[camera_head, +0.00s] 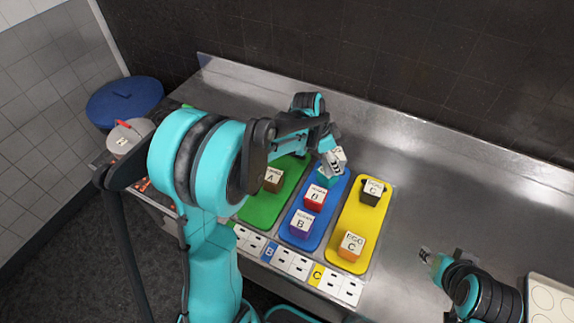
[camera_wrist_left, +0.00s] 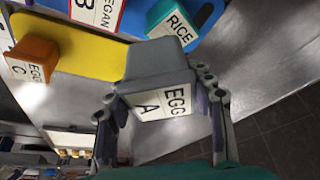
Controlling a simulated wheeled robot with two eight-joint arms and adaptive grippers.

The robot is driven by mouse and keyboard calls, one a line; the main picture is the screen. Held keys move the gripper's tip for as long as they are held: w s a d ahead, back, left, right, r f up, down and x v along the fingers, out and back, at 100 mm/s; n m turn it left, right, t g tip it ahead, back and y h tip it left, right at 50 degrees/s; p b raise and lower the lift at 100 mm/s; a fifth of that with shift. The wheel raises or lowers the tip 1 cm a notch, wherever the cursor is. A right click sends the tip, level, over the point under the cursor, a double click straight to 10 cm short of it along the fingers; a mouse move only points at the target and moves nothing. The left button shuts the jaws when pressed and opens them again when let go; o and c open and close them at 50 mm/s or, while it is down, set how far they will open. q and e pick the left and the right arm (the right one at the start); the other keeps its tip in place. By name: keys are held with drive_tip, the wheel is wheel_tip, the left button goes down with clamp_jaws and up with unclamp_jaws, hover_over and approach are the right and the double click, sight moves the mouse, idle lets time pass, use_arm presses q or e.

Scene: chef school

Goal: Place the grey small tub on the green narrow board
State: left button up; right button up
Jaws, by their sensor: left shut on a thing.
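The grey small tub (camera_head: 338,160) has a white label; in the left wrist view the tub (camera_wrist_left: 155,62) reads "EGG A". My left gripper (camera_head: 328,148) is shut on it, with a finger on either side, and holds it near the far end of the blue board. The green narrow board (camera_head: 258,212) lies to the left on the counter, partly hidden by my left arm. A brown tub (camera_head: 272,180) marked A sits on it. My right gripper (camera_head: 428,257) is at the lower right, away from the boards; its jaw state is unclear.
The blue board (camera_head: 316,228) holds teal (camera_head: 325,178), red (camera_head: 314,198) and purple (camera_head: 301,223) tubs. The yellow board (camera_head: 358,221) holds black (camera_head: 373,191) and orange (camera_head: 351,246) tubs. A pot (camera_head: 130,135) stands at left.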

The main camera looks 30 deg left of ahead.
use_arm(q)
drive_tip(key=shift+n, duration=0.7)
drive_tip(key=a+f, duration=0.2)
drive_tip(key=a, duration=0.3)
drive_tip(key=w+a+f+b, duration=0.1)
drive_tip(key=a+f, duration=0.1)
drive_tip(key=a, duration=0.4)
drive_tip(key=w+a+f, duration=0.1)
drive_tip(key=a+f, duration=0.2)
drive_tip(key=a, duration=0.3)
drive_tip(key=shift+w, duration=0.1)
drive_tip(key=shift+a+f, duration=0.15)
drive_tip(key=shift+a, duration=0.05)
wheel_tip(320, 180, down, 3)
drive_tip(key=shift+f+b, duration=0.1)
drive_tip(key=shift+b, duration=0.5)
drive_tip(key=shift+f, duration=0.35)
